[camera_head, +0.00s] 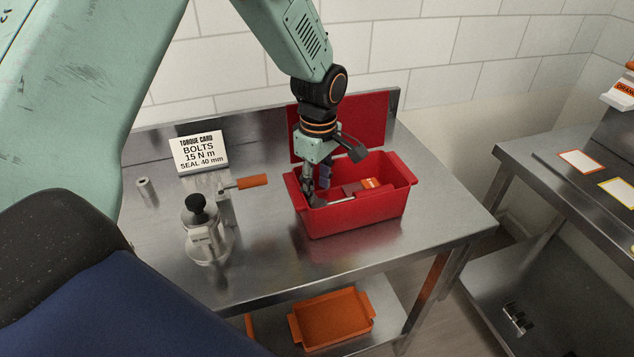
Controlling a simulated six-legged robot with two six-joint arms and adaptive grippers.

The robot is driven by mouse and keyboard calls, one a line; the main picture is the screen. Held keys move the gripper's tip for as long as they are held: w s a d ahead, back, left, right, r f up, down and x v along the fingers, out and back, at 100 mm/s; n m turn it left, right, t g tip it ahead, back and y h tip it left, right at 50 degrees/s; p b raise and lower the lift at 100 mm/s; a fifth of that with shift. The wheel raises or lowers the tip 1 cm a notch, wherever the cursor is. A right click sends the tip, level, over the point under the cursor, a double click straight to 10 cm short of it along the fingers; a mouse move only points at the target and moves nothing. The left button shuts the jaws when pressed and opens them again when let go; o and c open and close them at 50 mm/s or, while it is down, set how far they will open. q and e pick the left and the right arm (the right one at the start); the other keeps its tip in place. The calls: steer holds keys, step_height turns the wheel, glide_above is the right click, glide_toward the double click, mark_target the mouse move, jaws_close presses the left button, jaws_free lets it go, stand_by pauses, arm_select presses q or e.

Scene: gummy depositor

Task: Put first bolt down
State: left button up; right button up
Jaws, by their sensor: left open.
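My left gripper (335,176) reaches down from above over the red toolbox (358,217). Its fingers are spread apart, one low at the box's left side and one higher over its back. I see no bolt between them. A thin grey metal piece (341,201) lies in the box close below the lower fingertip; I cannot tell whether it is a bolt or a tool. A small grey cylinder (145,187) stands on the bench at the left; I cannot tell what it is. My right gripper is not in view.
The steel bench (290,262) has free room in front of the box. A metal fixture (207,235) with a black knob stands left, beside an orange-handled tool (252,181). A torque card (199,153) stands behind. An orange tray (331,318) is on the lower shelf. Another bench (560,190) is right.

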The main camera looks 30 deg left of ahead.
arm_select(q)
steer(key=shift+w+r, duration=0.15)
steer(key=shift+r, duration=0.05)
step_height(320, 180, up, 13)
steer(key=shift+d+p, duration=0.15)
steer(key=shift+p, duration=0.15)
steer(key=shift+f, duration=0.1)
steer(key=shift+c, duration=0.4)
stand_by(0.8)
